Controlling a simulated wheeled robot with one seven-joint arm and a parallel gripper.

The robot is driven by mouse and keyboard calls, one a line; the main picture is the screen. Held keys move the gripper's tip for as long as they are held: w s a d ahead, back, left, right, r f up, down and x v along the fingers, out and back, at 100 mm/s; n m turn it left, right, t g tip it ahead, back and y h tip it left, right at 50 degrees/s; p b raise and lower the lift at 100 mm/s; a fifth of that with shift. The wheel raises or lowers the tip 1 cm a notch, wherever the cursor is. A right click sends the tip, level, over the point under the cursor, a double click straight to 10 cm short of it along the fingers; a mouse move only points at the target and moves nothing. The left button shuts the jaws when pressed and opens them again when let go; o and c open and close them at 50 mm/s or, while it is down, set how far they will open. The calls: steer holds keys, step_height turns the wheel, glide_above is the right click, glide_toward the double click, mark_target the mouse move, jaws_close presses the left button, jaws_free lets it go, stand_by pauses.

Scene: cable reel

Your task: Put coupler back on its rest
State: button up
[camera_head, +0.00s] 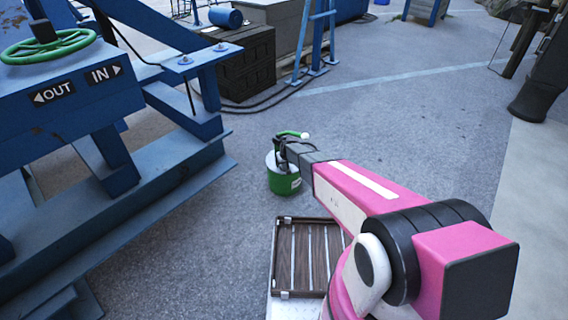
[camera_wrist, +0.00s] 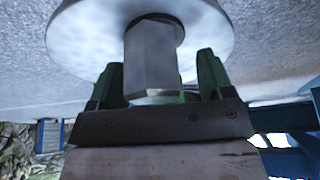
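A grey metal six-sided coupler (camera_wrist: 152,58) shows in the wrist view, joined to or standing on a pale round disc (camera_wrist: 82,40). In the head view a green drum-shaped stand (camera_head: 284,181) with a pale top is on the ground, beneath my gripper (camera_head: 291,139). In the wrist view my gripper's green fingers (camera_wrist: 160,82) stand apart on either side of the coupler. The left finger lies close to it, and a gap shows on the right. Contact on the left cannot be told. In the head view my dark gripper hides the coupler.
A slatted wooden panel (camera_head: 312,258) is below my arm. A blue steel frame (camera_head: 150,185) with a green handwheel (camera_head: 48,47) and IN/OUT signs fills the left. A dark crate (camera_head: 240,65) and blue trestle (camera_head: 318,45) stand behind. The pavement right of the stand is clear.

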steer(key=shift+r, duration=0.1)
steer(key=v, duration=1.1)
steer(key=s+d+r+m+g, duration=0.1)
steer(key=s+d+r, duration=0.6)
steer(key=s, duration=0.3)
steer(key=s+d+r+m+g+h, duration=0.1)
steer(key=s+d+r+m, duration=0.1)
steer(key=s+d+r, duration=0.5)
steer(key=s+d+r+m+g, duration=0.1)
steer(key=s+d+r, duration=0.6)
steer(key=s, duration=0.7)
steer(key=shift+d+g+h, duration=0.4)
steer(key=shift+d+g, duration=0.15)
steer(key=shift+g, duration=0.05)
